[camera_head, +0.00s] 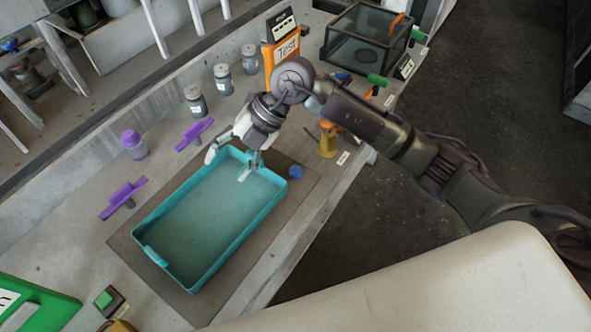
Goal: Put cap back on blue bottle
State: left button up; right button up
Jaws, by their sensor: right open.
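A small round blue object (295,171), which looks like a cap, sits on the dark mat just right of the teal tray (262,213). My right gripper (232,161) is open over the far end of the tray, with one pale finger near the tray's far left corner and the other reaching down inside the tray. The blue object is apart from it, to the right. I cannot make out a blue bottle for certain; the gripper hides part of the tray's far end. My left gripper is not in view.
Several grey-lidded jars (195,101) and a purple-capped bottle (134,145) stand along the back wall. Purple clamps (124,197) lie left of the tray. An orange test box (284,52), a glass case (366,40) and an orange tool (328,140) stand beyond. The tray's floor looks mostly bare.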

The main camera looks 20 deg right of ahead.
jog(key=w+d+m+h, duration=0.1)
jog(key=w+d+h, duration=0.1)
jog(key=d+h, duration=0.2)
jog(key=w+d+m+h, duration=0.2)
jog(key=w+d+h, duration=0.1)
jog(key=d, duration=0.8)
jog(key=shift+t+h, duration=0.4)
jog(key=shift+h, duration=0.3)
jog(key=shift+f, duration=0.1)
jog(key=p, duration=0.1)
send_over(296, 170)
jog(key=f, duration=0.8)
jog(key=shift+w+f, duration=0.3)
jog(key=shift+s+f+p, duration=0.1)
jog(key=shift+f+p, duration=0.3)
jog(key=shift+p, duration=0.1)
jog(key=f, duration=0.2)
jog(key=f+p, duration=0.1)
jog(key=shift+s+f, duration=0.2)
jog(key=shift+f, duration=0.55)
